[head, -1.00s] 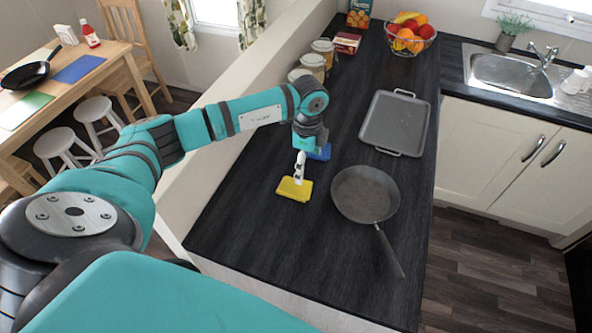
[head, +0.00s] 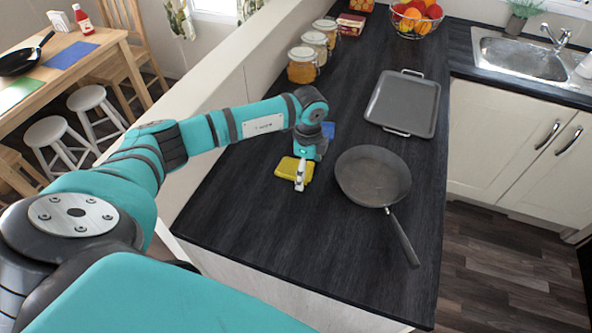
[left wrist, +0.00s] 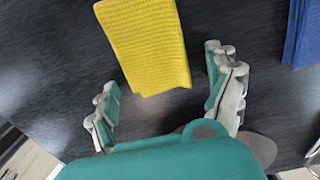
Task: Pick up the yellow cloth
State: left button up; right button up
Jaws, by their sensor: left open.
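The yellow cloth (head: 287,168) lies folded flat on the dark countertop, left of the frying pan. In the left wrist view the yellow cloth (left wrist: 148,42) shows a waffle weave and lies beyond the fingertips, between their lines. My left gripper (head: 300,182) is over the cloth's right part in the head view, pointing down. In the left wrist view my left gripper (left wrist: 165,75) has its fingers spread apart with nothing between them. Whether the fingertips touch the counter cannot be told. My right gripper is not in view.
A blue cloth (head: 328,130) lies just behind the gripper, also in the left wrist view (left wrist: 302,35). A frying pan (head: 372,175) is close on the right, with a griddle tray (head: 403,102) behind it. Glass jars (head: 302,66) line the low wall. The front counter is clear.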

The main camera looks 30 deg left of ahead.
pick_arm(q)
jog(key=shift+r, duration=0.15)
jog(key=shift+c, duration=0.3)
jog(key=shift+c, duration=1.2)
jog(key=c, duration=0.9)
jog(key=shift+c, duration=0.2)
